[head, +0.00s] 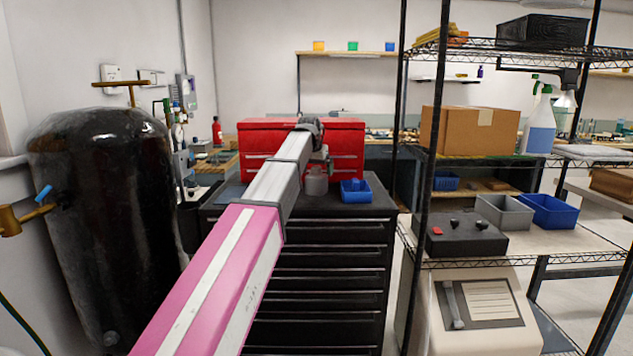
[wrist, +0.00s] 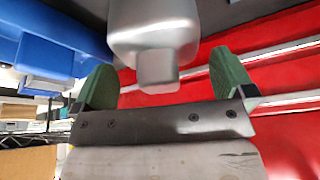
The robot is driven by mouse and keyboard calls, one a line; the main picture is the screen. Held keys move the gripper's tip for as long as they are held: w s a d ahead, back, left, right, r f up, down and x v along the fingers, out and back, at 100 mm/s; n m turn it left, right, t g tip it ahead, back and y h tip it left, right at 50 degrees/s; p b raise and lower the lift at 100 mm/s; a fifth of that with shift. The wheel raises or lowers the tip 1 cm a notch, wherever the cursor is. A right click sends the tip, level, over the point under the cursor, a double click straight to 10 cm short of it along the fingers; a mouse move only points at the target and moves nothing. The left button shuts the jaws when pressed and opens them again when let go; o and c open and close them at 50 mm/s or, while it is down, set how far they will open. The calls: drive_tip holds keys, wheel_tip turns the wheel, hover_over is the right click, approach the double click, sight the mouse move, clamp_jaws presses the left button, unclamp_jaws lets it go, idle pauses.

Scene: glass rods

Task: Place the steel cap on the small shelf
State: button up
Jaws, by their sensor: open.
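The steel cap (head: 316,183) is a grey metal piece on top of the black drawer cabinet, in front of the red toolbox. In the wrist view the cap (wrist: 155,25) has a wide round body and a narrower knob. My gripper (wrist: 161,62) is open, with one green-padded finger on each side of the knob; I see gaps between the pads and the metal. In the head view my gripper (head: 320,158) is just above the cap and partly hidden by my arm. A small wall shelf (head: 345,54) holds orange, green and blue cups.
The red toolbox (head: 345,135) stands close behind my gripper. A blue bin (head: 356,192) sits right of the cap on the cabinet (head: 340,240). A wire rack (head: 425,150) with a cardboard box is at right; a black tank (head: 100,220) is at left.

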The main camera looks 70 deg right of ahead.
drive_tip(key=shift+d+f, duration=0.25)
drive_tip(key=shift+f, duration=0.25)
drive_tip(key=c, duration=1)
drive_tip(key=shift+r, duration=0.15)
wheel_tip(320, 180, up, 4)
drive_tip(key=w+a+r, duration=0.6)
drive_tip(key=w, duration=0.4)
drive_tip(key=shift+r, duration=0.4)
